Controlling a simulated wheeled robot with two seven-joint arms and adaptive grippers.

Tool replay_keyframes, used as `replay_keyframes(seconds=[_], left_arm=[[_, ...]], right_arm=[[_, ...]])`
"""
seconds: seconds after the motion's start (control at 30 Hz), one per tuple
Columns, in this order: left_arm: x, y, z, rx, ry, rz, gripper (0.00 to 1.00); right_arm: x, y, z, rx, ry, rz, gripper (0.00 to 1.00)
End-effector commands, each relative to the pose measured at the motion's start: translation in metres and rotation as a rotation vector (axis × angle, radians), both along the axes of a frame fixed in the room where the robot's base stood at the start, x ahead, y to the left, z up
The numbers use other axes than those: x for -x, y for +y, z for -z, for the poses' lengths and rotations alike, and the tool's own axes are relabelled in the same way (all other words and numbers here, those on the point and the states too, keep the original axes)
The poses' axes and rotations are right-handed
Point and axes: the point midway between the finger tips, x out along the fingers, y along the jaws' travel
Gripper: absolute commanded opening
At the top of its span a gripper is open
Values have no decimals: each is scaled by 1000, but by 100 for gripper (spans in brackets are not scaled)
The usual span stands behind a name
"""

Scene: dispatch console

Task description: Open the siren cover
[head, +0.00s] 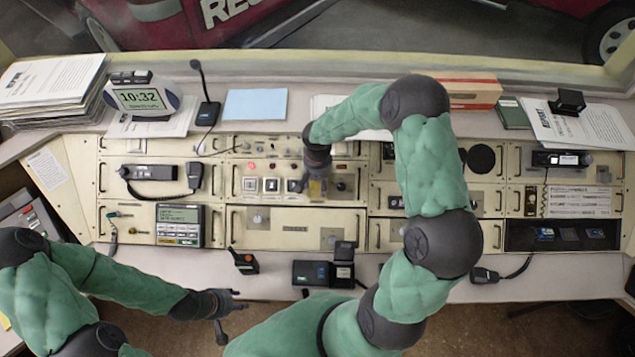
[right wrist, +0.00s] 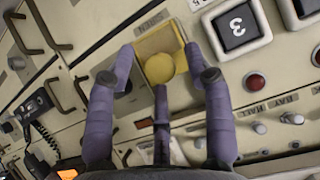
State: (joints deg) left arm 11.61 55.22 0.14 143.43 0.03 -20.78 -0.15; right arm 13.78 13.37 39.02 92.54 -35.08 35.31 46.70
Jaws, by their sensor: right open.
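The yellow siren cover (right wrist: 150,42) is beside the "SIREN" label in the right wrist view. A round yellow part (right wrist: 159,68) shows at its near side, and I cannot tell whether the cover is raised. In the head view, yellow (head: 318,188) shows on the middle panel, partly hidden by my right gripper (head: 312,184). My left gripper (head: 232,312) is open and empty, low in front of the console's front edge.
A red lamp (right wrist: 256,82) and small knobs are close by. A handset (head: 194,175), a display unit (head: 180,225) and a radio (head: 312,272) stand around the console.

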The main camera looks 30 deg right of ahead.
Motion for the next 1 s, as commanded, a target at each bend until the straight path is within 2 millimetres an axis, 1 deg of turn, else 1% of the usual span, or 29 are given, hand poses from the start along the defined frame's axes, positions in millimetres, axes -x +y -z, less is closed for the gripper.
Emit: replay_keyframes(seconds=[0.07, 0.1, 0.17, 0.2, 0.27, 0.3, 0.47, 0.57, 0.7, 0.8, 1.0], left_arm=[[0, 0, 0, 0, 0, 0, 40], [0, 0, 0, 0, 0, 0, 40], [0, 0, 0, 0, 0, 0, 40], [0, 0, 0, 0, 0, 0, 40], [0, 0, 0, 0, 0, 0, 40], [0, 0, 0, 0, 0, 0, 40], [0, 0, 0, 0, 0, 0, 40], [0, 0, -3, 0, 0, 0, 40], [0, 0, -8, 0, 0, 0, 40], [0, 0, -10, 0, 0, 0, 40], [0, 0, -9, 0, 0, 0, 40]], right_arm=[[0, 0, 0, 0, 0, 0, 52], [0, 0, 0, 0, 0, 0, 47], [0, 0, 0, 0, 0, 0, 30], [0, 0, 0, 0, 0, 0, 18], [0, 0, 0, 0, 0, 0, 1], [0, 0, 0, 0, 0, 0, 0], [0, 0, 0, 0, 0, 0, 0], [-8, -5, -6, 2, -2, 1, 0], [-26, -16, -20, 3, -2, 2, 0], [-33, -21, -26, 1, 0, 2, 0], [-35, -22, -27, 2, 1, 0, 0]])
